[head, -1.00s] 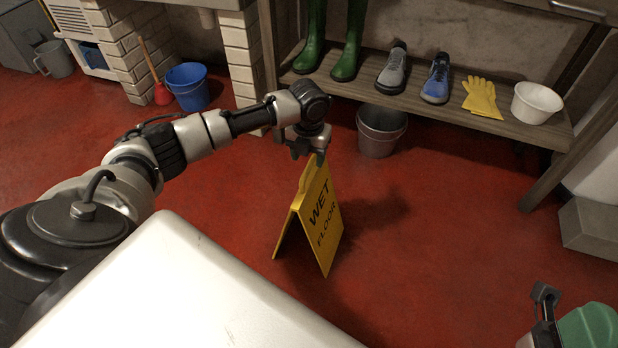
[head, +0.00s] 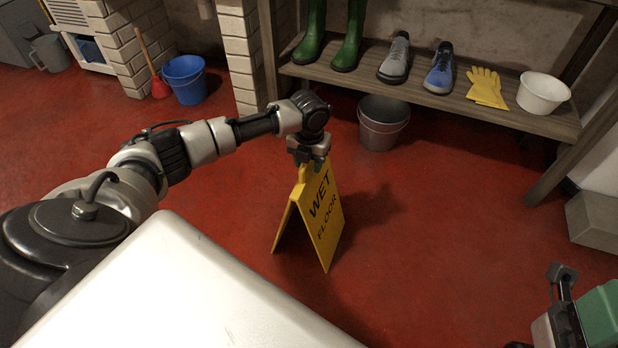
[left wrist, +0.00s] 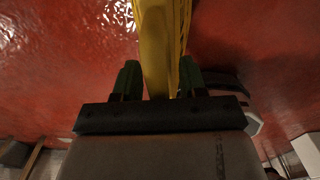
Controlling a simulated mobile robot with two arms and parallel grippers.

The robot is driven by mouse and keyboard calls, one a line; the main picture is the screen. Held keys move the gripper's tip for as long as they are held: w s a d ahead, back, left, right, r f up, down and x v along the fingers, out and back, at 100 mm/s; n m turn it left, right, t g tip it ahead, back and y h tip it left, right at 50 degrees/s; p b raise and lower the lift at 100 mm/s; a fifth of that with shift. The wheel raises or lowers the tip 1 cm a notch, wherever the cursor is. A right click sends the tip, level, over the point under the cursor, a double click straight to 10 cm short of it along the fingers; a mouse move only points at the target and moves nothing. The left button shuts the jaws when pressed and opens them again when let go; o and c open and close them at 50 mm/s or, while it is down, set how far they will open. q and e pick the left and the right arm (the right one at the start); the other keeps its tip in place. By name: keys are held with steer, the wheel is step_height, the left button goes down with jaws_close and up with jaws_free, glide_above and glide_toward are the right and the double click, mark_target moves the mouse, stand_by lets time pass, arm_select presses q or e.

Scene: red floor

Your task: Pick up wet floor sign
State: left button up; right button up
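The yellow wet floor sign (head: 322,215) stands spread open on the red floor in the middle of the head view. My left gripper (head: 309,163) is directly above it, with its fingers at the sign's top edge. In the left wrist view the two fingers of my left gripper (left wrist: 157,80) are apart, one on each side of the yellow sign (left wrist: 160,40). A narrow gap shows beside the sign, so the fingers look open around it. My right gripper (head: 562,280) shows only partly at the lower right edge of the head view; nothing is seen in it.
A wooden shelf (head: 430,100) at the back holds green boots (head: 348,35), shoes, yellow gloves (head: 487,88) and a white bowl (head: 543,92). A grey bucket (head: 383,125) stands below it. A blue bucket (head: 186,82) is at the back left. Floor right of the sign is clear.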

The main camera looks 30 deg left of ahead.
arm_select(q)
jaws_close()
steer(key=shift+r, duration=0.15)
